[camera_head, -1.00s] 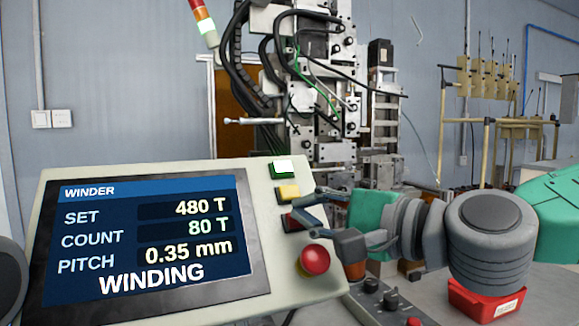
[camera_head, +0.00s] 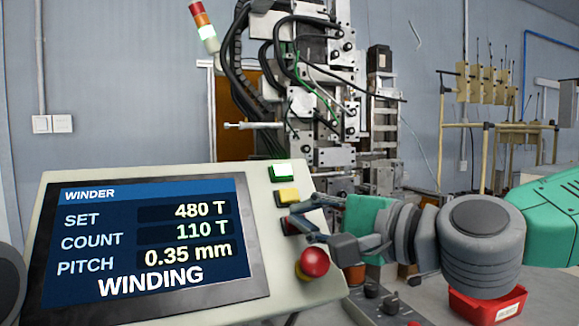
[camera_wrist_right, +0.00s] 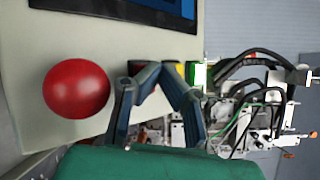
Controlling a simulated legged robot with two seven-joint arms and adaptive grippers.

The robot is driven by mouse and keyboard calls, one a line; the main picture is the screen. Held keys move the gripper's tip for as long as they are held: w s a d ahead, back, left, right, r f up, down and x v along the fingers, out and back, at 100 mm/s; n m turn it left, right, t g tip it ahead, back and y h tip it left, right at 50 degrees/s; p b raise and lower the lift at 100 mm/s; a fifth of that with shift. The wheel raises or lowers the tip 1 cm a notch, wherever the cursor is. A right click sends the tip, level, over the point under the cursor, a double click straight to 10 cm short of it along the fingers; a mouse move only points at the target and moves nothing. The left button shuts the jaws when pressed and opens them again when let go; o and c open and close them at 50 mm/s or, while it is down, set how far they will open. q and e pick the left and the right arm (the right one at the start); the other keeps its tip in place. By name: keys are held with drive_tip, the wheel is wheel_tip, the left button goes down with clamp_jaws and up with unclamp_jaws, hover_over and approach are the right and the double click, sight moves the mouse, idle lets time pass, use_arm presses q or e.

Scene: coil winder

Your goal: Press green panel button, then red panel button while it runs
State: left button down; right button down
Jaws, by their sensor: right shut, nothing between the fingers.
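The winder panel (camera_head: 261,230) has a screen (camera_head: 150,245) reading WINDING, SET 480 T, COUNT 110 T, PITCH 0.35 mm. Its green button (camera_head: 281,172) is brightly lit, with a yellow button (camera_head: 288,196) below it. The red panel button (camera_head: 291,224) lies below the yellow one, partly hidden by my right gripper (camera_head: 298,220). In the wrist view the red button (camera_wrist_right: 140,68) shows behind the fingers of the right gripper (camera_wrist_right: 153,72), which is shut and empty. The fingertips are at or very near the red button; contact cannot be told. My left gripper is not in view.
A large red mushroom knob (camera_head: 314,262) sticks out just below the fingers. A small control box (camera_head: 375,303) and a red bin (camera_head: 487,306) stand to the right. The winding machine (camera_head: 310,90) and a signal tower (camera_head: 204,27) rise behind the panel.

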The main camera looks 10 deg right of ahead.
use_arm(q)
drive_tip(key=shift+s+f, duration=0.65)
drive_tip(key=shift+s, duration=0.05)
use_arm(e)
drive_tip(key=shift+w+f, duration=0.2)
drive_tip(key=shift+f, duration=0.2)
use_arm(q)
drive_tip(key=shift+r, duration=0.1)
use_arm(e)
drive_tip(key=shift+r, duration=0.1)
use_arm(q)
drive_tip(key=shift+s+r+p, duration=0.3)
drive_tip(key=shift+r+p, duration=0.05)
use_arm(e)
drive_tip(key=shift+s+r, duration=0.5)
drive_tip(key=shift+s, duration=0.15)
drive_tip(key=shift+s+d+r+p, duration=0.1)
drive_tip(key=shift+s+r+p, duration=0.55)
drive_tip(key=shift+r+p, duration=0.1)
drive_tip(key=shift+s+d+r+p, duration=0.1)
drive_tip(key=shift+s+r+p, duration=0.45)
drive_tip(key=shift+r+p, duration=0.15)
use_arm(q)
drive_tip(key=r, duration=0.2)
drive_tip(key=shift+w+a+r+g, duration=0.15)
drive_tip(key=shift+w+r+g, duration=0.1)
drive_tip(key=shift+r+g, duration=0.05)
use_arm(e)
drive_tip(key=shift+s+d+r, duration=0.1)
drive_tip(key=shift+s, duration=0.15)
